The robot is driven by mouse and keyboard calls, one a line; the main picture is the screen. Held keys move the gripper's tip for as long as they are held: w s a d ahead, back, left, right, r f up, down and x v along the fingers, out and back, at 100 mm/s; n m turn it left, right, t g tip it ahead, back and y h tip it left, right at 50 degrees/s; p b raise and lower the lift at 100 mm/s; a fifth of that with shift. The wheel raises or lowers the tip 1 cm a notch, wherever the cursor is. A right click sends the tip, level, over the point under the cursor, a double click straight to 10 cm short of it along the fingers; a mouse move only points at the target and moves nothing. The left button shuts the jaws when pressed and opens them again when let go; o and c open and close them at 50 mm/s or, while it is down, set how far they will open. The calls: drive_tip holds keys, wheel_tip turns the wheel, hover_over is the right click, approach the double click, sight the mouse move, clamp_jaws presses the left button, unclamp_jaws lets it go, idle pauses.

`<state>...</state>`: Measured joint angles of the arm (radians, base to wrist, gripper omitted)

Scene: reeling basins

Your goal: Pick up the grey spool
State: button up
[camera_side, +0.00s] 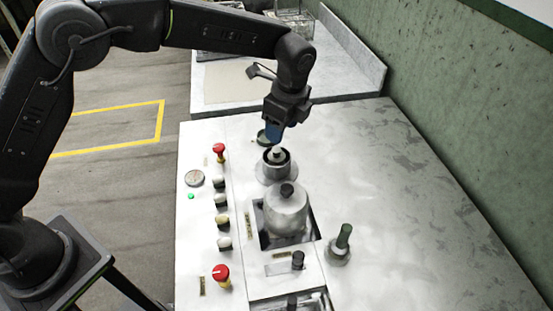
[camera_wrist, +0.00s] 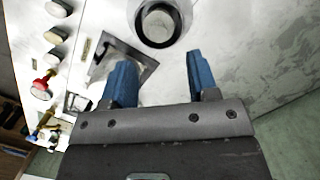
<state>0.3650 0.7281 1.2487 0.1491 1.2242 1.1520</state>
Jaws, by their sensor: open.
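What looks like the grey spool (camera_side: 277,155) is a small pale grey piece. It stands inside a dark ring on a round grey base (camera_side: 275,173) on the worktop in the side view. My gripper (camera_side: 274,138) is just above it, pointing down, with blue fingers. In the wrist view the two fingers (camera_wrist: 160,75) are spread with nothing between them.
A larger grey cylinder with a dark knob (camera_side: 287,211) stands close in front, in a square recess. A dark green handle (camera_side: 342,238) stands to its right. Red and pale knobs (camera_side: 221,199) line the left panel. The worktop on the right (camera_side: 410,190) is clear.

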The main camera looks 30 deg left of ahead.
sight(276, 150)
drive_tip(key=shift+s+a+f, duration=0.1)
drive_tip(key=shift+a+f, duration=0.1)
drive_tip(key=shift+f, duration=1)
drive_tip(key=shift+a+f, duration=0.15)
drive_tip(key=shift+f, duration=1)
drive_tip(key=shift+s+a+f, duration=0.1)
drive_tip(key=shift+a+f, duration=0.1)
drive_tip(key=shift+f, duration=1)
clamp_jaws()
drive_tip(key=shift+r, duration=0.1)
